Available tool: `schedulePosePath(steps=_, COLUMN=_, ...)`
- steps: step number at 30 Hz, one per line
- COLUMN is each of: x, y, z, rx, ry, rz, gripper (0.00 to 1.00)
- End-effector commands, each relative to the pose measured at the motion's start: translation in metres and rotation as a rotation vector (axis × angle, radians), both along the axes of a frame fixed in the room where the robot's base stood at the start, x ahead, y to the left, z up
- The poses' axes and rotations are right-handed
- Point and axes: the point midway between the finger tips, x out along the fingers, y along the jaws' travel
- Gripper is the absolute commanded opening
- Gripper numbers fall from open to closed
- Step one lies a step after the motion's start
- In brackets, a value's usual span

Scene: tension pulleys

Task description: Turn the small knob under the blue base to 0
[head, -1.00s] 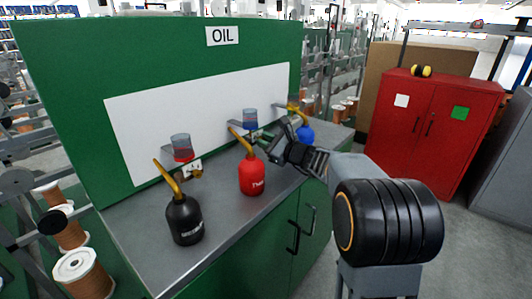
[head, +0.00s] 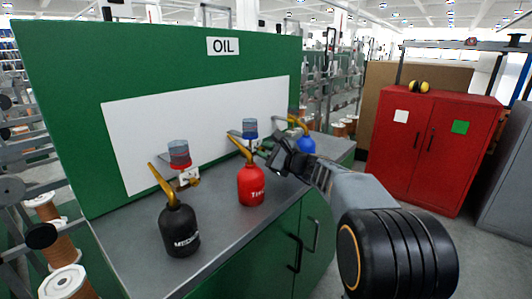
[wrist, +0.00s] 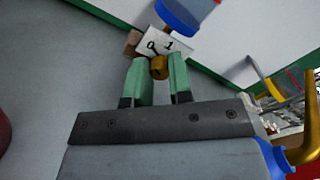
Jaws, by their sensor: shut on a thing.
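The blue base (head: 250,134) holds a clear cup on the green back panel; it also shows at the top of the wrist view (wrist: 180,14). Under it is a white plate (wrist: 174,41) marked 0 and 1. A small brass knob (wrist: 159,68) sits just below the plate. My gripper (wrist: 160,72), with green fingers, is shut on the knob, one finger on each side. In the head view my gripper (head: 272,152) hides the knob. I cannot tell which mark the knob points to.
A red oil can (head: 251,186) stands just left of my gripper, a blue can (head: 306,146) to its right, and a black can (head: 180,232) at the front left. A red base (head: 180,162) is on the panel. The grey bench top (head: 219,220) has free room between cans.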

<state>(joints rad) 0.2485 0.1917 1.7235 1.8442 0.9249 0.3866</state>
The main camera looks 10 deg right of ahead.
Motion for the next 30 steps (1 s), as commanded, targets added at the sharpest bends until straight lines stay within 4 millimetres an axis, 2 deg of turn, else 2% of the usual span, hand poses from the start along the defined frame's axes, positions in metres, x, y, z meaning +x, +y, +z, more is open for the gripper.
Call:
schedulePosePath(steps=3, x=0.000, y=0.000, z=0.000, rx=-0.001, ry=-0.001, rz=0.000, gripper=0.00)
schedulePosePath(steps=4, x=0.000, y=0.000, z=0.000, rx=-0.001, ry=-0.001, rz=0.000, gripper=0.23)
schedulePosePath(steps=11, x=0.000, y=0.000, z=0.000, rx=0.000, ry=0.000, rz=0.000, gripper=0.45)
schedulePosePath(steps=22, x=-0.006, y=-0.006, z=0.001, rx=0.000, ry=0.000, rz=-0.003, gripper=0.46)
schedulePosePath(steps=30, x=-0.047, y=-0.035, z=0.003, rx=-0.001, ry=0.000, rz=-0.006, gripper=0.46)
